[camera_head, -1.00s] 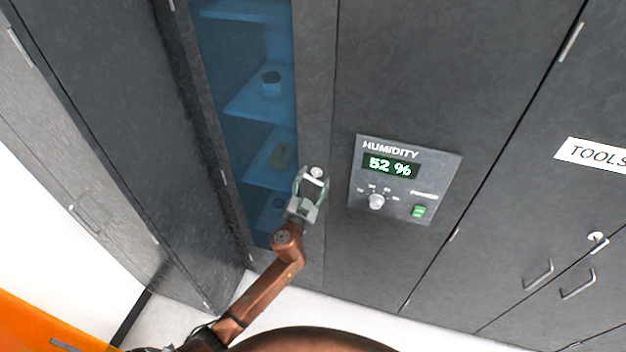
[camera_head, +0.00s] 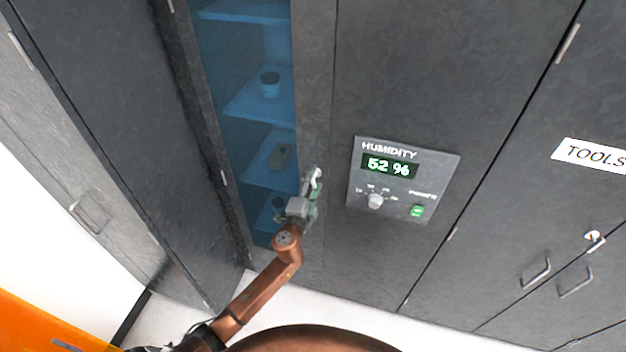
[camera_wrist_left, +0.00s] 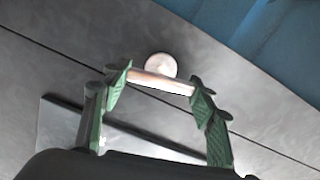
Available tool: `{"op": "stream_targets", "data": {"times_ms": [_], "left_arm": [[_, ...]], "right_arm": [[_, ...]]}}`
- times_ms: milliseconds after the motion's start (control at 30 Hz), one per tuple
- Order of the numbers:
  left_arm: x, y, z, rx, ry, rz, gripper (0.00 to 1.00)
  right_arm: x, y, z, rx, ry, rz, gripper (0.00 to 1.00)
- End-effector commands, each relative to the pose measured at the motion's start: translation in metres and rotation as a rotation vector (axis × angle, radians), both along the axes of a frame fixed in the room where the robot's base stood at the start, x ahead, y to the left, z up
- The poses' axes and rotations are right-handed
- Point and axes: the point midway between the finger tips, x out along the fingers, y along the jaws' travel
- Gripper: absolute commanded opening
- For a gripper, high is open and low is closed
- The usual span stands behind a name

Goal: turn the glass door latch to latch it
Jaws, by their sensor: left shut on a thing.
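The glass door (camera_head: 228,65) is a blue see-through panel in the dark cabinet front, left of centre in the head view. Its latch (camera_head: 317,174) is a small pale piece on the grey frame strip to the right of the glass. In the left wrist view the latch shows as a round hub (camera_wrist_left: 161,65) with a pale bar (camera_wrist_left: 150,80) beside it. My left gripper (camera_head: 313,188) is at the latch, with its green fingers shut on the two ends of the bar. In the head view the gripper partly hides the bar. My right gripper is not in view.
A humidity panel (camera_head: 433,172) with a knob (camera_head: 376,201) and a green switch (camera_head: 417,211) is right of the latch. A cup (camera_head: 270,84) and other items stand on shelves behind the glass. Cabinet doors with handles (camera_head: 536,273) are at the right.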

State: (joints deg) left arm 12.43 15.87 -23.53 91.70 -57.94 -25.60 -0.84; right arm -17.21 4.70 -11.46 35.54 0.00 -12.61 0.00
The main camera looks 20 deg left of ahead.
Motion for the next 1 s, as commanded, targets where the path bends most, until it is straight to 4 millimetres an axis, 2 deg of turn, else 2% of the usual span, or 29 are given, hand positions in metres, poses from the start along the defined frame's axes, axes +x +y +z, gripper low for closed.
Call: {"op": "stream_targets", "data": {"times_ms": [400,933,967,1000], "left_arm": [[0.0,-0.0007,-0.0013,0.177,-0.005,-0.001,0.29],[-0.0001,-0.001,-0.0017,0.197,-0.006,-0.002,0.29],[-0.0001,-0.001,-0.0017,0.197,-0.006,-0.002,0.55],[-0.0001,-0.0009,-0.0017,0.197,-0.006,-0.002,0.57]], "right_arm": [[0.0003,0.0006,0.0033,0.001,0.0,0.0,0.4],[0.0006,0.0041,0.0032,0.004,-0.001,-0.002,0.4],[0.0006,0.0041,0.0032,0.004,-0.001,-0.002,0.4],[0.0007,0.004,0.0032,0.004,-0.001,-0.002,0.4]]}}
